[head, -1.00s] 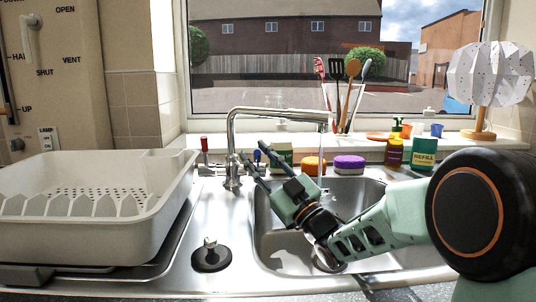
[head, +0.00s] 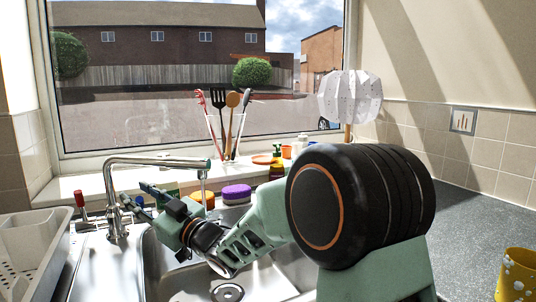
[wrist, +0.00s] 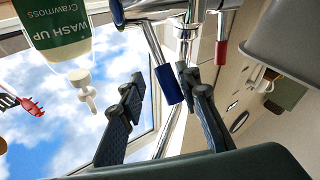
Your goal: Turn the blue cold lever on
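The blue cold lever (wrist: 168,85) hangs beside the chrome tap body in the wrist view, between the two fingers of my gripper (wrist: 163,97). The fingers are apart, with a visible gap to the lever on the left finger's side; contact on the right side I cannot tell. In the head view my gripper (head: 138,197) is just right of the tap (head: 117,205), and the lever is mostly hidden by the fingers. The red lever (wrist: 221,52) is further right in the wrist view and left of the tap in the head view (head: 80,201). Whether water runs is unclear.
A wash-up bottle (wrist: 58,25) is close to my left finger in the wrist view. A white dish rack (head: 28,245) stands left of the tap. A purple sponge (head: 236,192) and utensil jar (head: 226,140) are behind the sink. The right counter is mostly clear.

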